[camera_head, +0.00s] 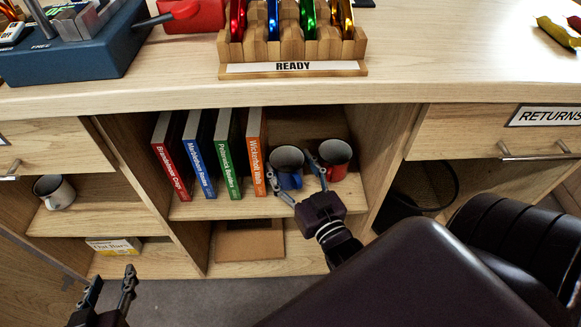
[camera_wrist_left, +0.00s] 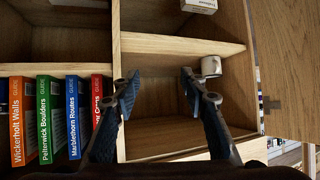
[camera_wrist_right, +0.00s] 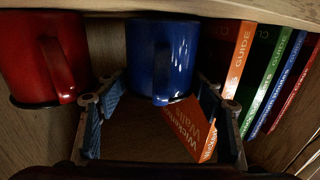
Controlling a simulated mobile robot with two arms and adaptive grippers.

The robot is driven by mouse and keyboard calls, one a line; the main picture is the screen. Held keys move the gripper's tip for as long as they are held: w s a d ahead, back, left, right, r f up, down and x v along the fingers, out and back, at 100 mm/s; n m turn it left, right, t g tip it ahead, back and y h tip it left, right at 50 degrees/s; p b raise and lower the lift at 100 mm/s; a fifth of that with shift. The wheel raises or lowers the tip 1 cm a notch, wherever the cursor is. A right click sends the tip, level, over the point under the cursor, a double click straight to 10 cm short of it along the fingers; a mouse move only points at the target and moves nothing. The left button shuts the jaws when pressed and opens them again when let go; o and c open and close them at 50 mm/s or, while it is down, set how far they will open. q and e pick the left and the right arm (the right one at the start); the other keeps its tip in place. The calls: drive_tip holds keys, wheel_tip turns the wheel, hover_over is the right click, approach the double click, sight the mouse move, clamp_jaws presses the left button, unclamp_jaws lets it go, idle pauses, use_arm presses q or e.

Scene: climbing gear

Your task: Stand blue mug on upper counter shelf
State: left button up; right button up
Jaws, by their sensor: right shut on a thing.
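The blue mug (camera_head: 290,181) is upright at the upper counter shelf (camera_head: 225,208), between the books and the red mug (camera_head: 335,159). My right gripper (camera_head: 297,180) is shut on the blue mug, with one finger on each side. In the right wrist view the blue mug (camera_wrist_right: 162,58) shows between the fingers, beside the red mug (camera_wrist_right: 45,60). I cannot tell whether its base touches the shelf. My left gripper (camera_head: 110,285) is open and empty, low in front of the counter; its spread fingers show in the left wrist view (camera_wrist_left: 160,88).
Several guide books (camera_head: 210,155) stand left of the blue mug. A white mug (camera_head: 54,191) sits in the left compartment. A cardboard piece (camera_head: 250,243) lies on the lower shelf. A dark mesh bin (camera_head: 425,185) stands at right. A wooden rack (camera_head: 292,65) is on the countertop.

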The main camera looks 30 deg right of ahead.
use_arm(q)
drive_tip(key=shift+w+r, duration=0.15)
drive_tip(key=shift+r, duration=0.1)
use_arm(e)
drive_tip(key=shift+f, duration=0.1)
use_arm(q)
drive_tip(key=shift+d, duration=0.1)
use_arm(e)
drive_tip(key=shift+f, duration=0.1)
drive_tip(key=o, duration=1)
drive_tip(key=shift+c, duration=0.2)
use_arm(q)
drive_tip(key=shift+w+r, duration=0.1)
use_arm(e)
drive_tip(key=shift+s, duration=0.2)
use_arm(q)
drive_tip(key=s+a+f+g+y+p, duration=0.1)
drive_tip(key=s+a+f+g, duration=0.2)
drive_tip(key=s+f, duration=0.3)
drive_tip(key=shift+s+f+g+p, duration=0.4)
drive_tip(key=shift+s+g, duration=0.4)
drive_tip(key=shift+s, duration=0.35)
use_arm(e)
drive_tip(key=s+a, duration=0.2)
drive_tip(key=s, duration=0.9)
drive_tip(key=shift+s, duration=0.25)
